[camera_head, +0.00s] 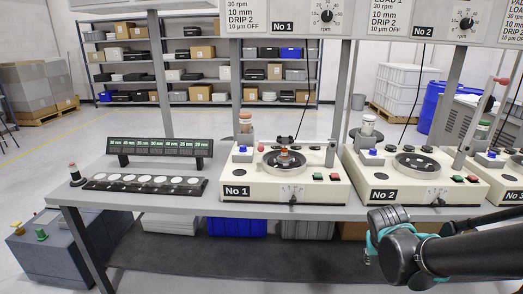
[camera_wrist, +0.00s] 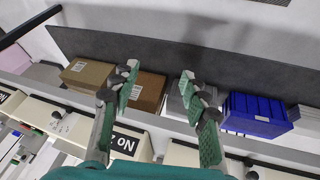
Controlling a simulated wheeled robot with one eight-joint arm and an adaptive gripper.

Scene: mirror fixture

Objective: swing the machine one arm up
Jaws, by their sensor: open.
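Machine one (camera_head: 285,190), a cream box labelled No 1, stands on the bench left of centre in the head view. It has a round dark plate with a dark-knobbed holder (camera_head: 285,148) over it, and a grey post (camera_head: 330,153) at its right. Its arm looks low across the plate, but details are too small to be sure. My gripper (camera_wrist: 158,72) is open and empty in the wrist view, its green-padded fingers apart. In the head view my gripper (camera_head: 371,248) is at the lower right, in front of the bench near machine two (camera_head: 395,195), away from machine one.
Machine three (camera_head: 500,180) has a raised lever with a red knob. Below the bench are a blue crate (camera_wrist: 255,115) and cardboard boxes (camera_wrist: 88,73). Control panels hang above.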

